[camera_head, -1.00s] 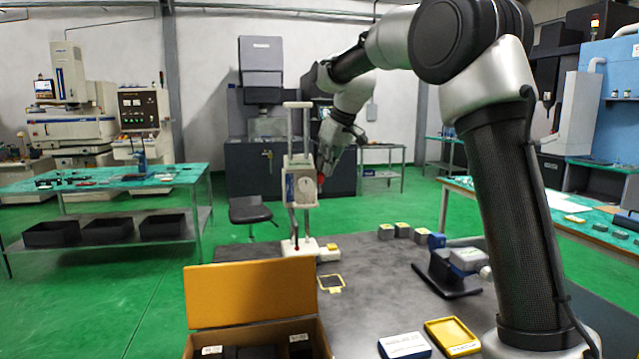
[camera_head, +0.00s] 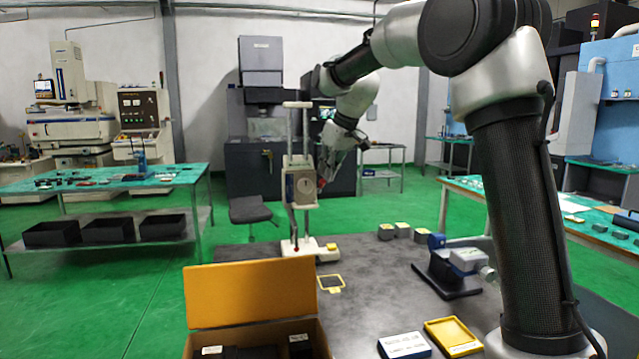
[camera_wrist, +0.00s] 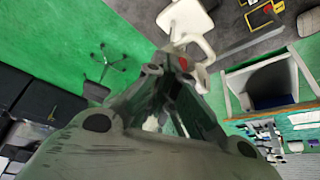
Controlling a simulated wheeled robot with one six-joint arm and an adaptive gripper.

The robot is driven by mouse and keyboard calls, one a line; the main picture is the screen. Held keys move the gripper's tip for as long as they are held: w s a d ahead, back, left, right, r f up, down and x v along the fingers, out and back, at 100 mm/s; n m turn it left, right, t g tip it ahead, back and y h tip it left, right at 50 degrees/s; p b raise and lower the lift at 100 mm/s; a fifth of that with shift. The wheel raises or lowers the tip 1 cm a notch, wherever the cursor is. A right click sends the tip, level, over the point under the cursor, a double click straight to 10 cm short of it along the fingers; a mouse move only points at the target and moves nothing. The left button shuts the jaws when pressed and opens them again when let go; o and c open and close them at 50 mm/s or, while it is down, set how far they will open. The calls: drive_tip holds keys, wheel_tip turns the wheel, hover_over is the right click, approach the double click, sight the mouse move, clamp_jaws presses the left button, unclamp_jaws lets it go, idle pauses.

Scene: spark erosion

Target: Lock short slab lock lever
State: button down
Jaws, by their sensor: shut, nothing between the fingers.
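A pale measuring stand (camera_head: 299,200) with two upright columns and a dial-faced head stands at the far left of the dark slab. A small red part (camera_head: 321,183) shows at the right side of the head, beside my gripper (camera_head: 326,174). In the wrist view, a red part (camera_wrist: 183,62) lies at the tips of my gripper (camera_wrist: 168,70), against the pale stand (camera_wrist: 190,25). My gripper is shut and empty. Contact with the red part cannot be told. A dark lever (camera_head: 293,225) hangs at the stand's left front. Which part is the slab lock lever is unclear.
An open yellow-lidded box (camera_head: 250,295) stands at the front left. A grey-blue vise-like fixture (camera_head: 455,265), several yellow-topped blocks (camera_head: 402,230), a yellow tray (camera_head: 453,336) and a white-topped blue box (camera_head: 404,346) are on the slab. The slab's middle is clear.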

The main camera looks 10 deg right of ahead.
drive_tip(key=shift+f, duration=0.1)
idle(0.3)
drive_tip(key=r, duration=0.2)
drive_tip(key=s+r, duration=0.1)
drive_tip(key=r, duration=0.2)
idle(0.9)
drive_tip(key=s+d+f+m+g, duration=0.1)
drive_tip(key=s+d+f+m, duration=0.1)
drive_tip(key=s+f, duration=0.35)
drive_tip(key=s+d+f+m+h, duration=0.1)
drive_tip(key=s+d, duration=0.3)
drive_tip(key=s, duration=0.7)
drive_tip(key=s+d+f+m, duration=0.1)
drive_tip(key=s+d+f, duration=0.3)
drive_tip(key=s, duration=0.7)
drive_tip(key=s+d+f+m+h, duration=0.1)
drive_tip(key=s+d+f+m, duration=0.1)
drive_tip(key=s, duration=1)
drive_tip(key=shift+d+f+t+h, duration=0.3)
drive_tip(key=shift+d+f+t, duration=0.15)
drive_tip(key=shift+d, duration=0.85)
